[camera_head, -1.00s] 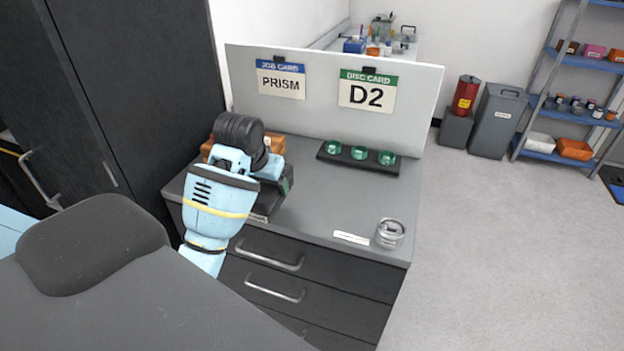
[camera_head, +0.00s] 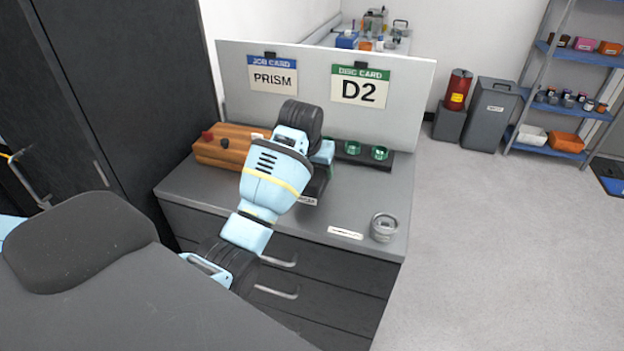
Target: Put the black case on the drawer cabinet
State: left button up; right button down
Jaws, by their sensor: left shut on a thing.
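The drawer cabinet (camera_head: 225,192) has a grey top, dark drawer fronts and bar handles. My left arm, light blue and black, reaches over its top and hides much of its middle. My left gripper (camera_head: 322,160) is turned away and shut on the black case (camera_head: 317,186), which shows only as a dark edge beside my wrist with a pale label at its lower front. The case is over the cabinet top; I cannot tell whether it touches it. The fingertips are hidden. My right gripper is not in view.
An orange-brown block (camera_head: 215,152) with knobs is at the cabinet's back left. A black rack (camera_head: 400,165) with green discs is at the back, partly hidden by my arm. A round metal container (camera_head: 383,227) sits at the front right. A board (camera_head: 415,100) with cards stands behind.

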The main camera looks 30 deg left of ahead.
pick_arm(q)
jog(key=shift+f, duration=1.65)
jog(key=shift+f, duration=0.15)
jog(key=o, duration=1.4)
jog(key=shift+c, duration=0.2)
